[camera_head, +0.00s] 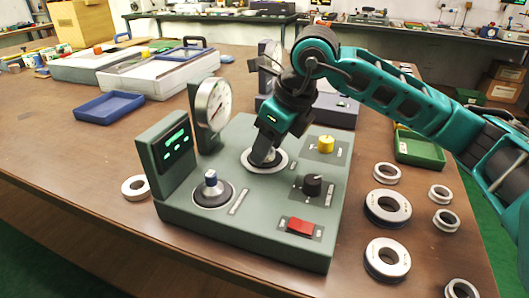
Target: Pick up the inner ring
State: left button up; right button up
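A grey-green test machine (255,225) stands mid-table. It has a dial gauge (213,105) and two round seats. My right gripper (264,158) points down at the rear seat (279,162), its tips at or just above the centre. The fingers are seen from the side, so I cannot tell whether they are open or hold anything. The front seat (222,199) has a blue-tipped post. Two large dark-and-silver rings (372,210) lie right of the machine. Several smaller silver rings (377,176) lie beside them, and one silver ring (127,189) lies left of the machine. My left gripper is out of view.
The machine carries a yellow knob (326,144), a black knob (312,185) and a red switch (300,226). A blue tray (108,107) and grey cases (160,72) are at the back left. A green bin (418,150) is at the right. The table's front left is clear.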

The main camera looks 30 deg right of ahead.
jog(key=c, duration=0.7)
jog(key=shift+o, duration=0.2)
jog(key=shift+r, duration=0.1)
notch_tip(320, 180, up, 20)
jog(key=p, duration=0.5)
